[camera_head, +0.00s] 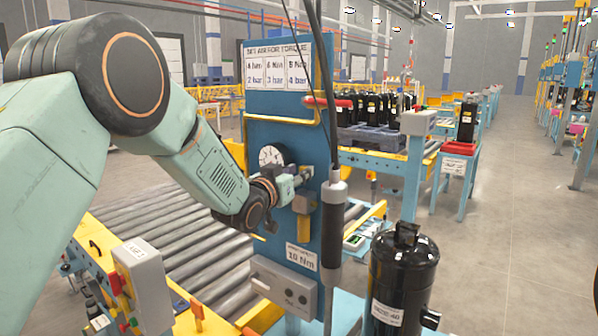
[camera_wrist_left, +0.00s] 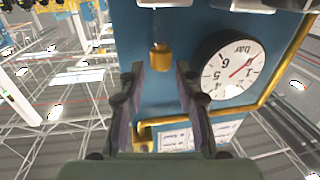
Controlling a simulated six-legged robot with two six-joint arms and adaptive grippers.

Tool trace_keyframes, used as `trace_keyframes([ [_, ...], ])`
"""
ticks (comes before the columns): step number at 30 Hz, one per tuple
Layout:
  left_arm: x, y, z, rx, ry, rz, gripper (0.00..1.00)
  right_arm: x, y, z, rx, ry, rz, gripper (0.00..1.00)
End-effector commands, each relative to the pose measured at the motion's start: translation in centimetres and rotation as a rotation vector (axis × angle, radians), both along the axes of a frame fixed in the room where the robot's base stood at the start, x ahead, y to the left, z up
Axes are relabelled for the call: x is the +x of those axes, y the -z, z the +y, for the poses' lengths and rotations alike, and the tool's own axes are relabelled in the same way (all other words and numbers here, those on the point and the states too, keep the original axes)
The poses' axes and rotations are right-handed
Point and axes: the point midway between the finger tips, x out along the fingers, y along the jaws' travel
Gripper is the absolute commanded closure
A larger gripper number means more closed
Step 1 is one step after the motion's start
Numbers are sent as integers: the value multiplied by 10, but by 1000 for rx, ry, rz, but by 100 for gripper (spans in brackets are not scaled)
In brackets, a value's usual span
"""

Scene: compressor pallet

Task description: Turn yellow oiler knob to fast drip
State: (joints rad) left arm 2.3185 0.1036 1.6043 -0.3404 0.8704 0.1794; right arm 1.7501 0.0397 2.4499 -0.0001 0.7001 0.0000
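In the left wrist view, a small yellow knob (camera_wrist_left: 160,58) stands out from the blue panel (camera_wrist_left: 150,100), just beyond and between my left fingertips. My left gripper (camera_wrist_left: 160,70) is open, with one finger on each side and a gap between them. No contact with the knob shows. In the head view, my left gripper (camera_head: 300,176) is in front of the blue panel (camera_head: 285,112), just above a grey fitting (camera_head: 303,203) with a yellow part (camera_head: 304,231) below it. The knob cannot be made out clearly there. My right gripper is not in view.
A pressure gauge (camera_head: 270,156) sits beside the gripper and also shows in the wrist view (camera_wrist_left: 232,66). A yellow pipe (camera_head: 265,122) runs across the panel. A hanging tool (camera_head: 334,215) is close on the right. A black compressor (camera_head: 402,275) stands at front right; rollers (camera_head: 180,240) lie left.

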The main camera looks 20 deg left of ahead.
Motion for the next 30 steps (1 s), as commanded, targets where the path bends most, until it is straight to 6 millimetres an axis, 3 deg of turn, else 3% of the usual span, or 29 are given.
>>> trace_keyframes([
  [6, 14, 1, -2, -1, 2, 1, 67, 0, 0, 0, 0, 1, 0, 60],
  [16, 15, 0, 0, -2, 2, 1, 67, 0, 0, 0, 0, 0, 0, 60],
  [28, 15, 1, -1, -1, 2, 1, 100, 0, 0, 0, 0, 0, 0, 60],
  [30, 15, 1, 0, -2, 2, 2, 100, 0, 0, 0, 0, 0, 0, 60],
])
